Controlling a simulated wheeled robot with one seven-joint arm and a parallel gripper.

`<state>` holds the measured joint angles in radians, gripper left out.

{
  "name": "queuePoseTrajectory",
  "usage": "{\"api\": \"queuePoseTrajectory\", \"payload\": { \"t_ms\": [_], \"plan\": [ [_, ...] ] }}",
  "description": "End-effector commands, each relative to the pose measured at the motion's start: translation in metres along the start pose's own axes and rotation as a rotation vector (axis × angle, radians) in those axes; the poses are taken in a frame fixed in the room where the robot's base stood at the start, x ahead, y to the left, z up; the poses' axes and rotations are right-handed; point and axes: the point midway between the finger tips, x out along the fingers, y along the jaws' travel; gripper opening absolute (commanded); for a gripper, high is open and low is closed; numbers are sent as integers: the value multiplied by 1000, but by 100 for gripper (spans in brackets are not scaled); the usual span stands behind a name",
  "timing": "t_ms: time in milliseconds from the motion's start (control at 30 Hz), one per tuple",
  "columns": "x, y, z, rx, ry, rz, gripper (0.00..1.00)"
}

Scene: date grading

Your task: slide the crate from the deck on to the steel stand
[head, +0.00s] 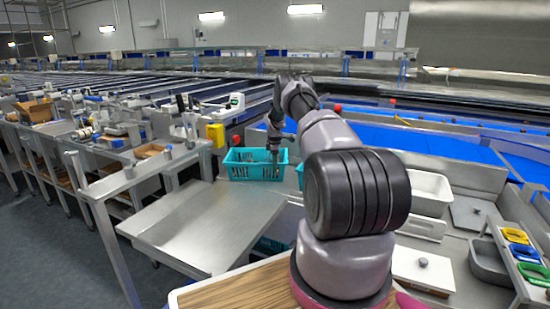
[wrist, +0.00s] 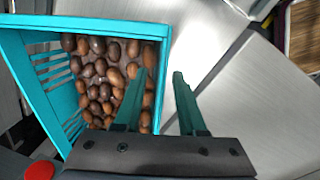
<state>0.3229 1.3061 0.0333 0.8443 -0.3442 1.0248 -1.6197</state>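The teal crate (head: 243,171) stands at the far end of the steel stand's flat top (head: 205,225) in the head view. In the wrist view the crate (wrist: 85,24) fills the left side and holds many brown dates. My gripper (head: 275,150) reaches down at the crate from above. In the wrist view my gripper (wrist: 159,76) is open, its left finger inside the crate and its right finger outside, with the near wall between them. A gap seems to show beside the wall. The deck under the crate is mostly hidden.
A strip of another teal crate (head: 299,178) shows behind my arm. More teal shows below the stand's top (head: 268,245). A white bin (head: 428,190) and a grey tub (head: 488,262) stand on the right. A yellow box (head: 215,134) is behind the crate. The stand's top looks clear.

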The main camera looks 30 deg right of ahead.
Motion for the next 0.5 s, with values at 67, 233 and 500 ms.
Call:
{"api": "queuePoseTrajectory", "payload": {
  "t_ms": [67,233,500],
  "plan": [
    [10,0,0,0,0,-1,40],
    [18,0,0,0,0,0,40],
    [19,0,0,0,0,0,40]
  ]
}}
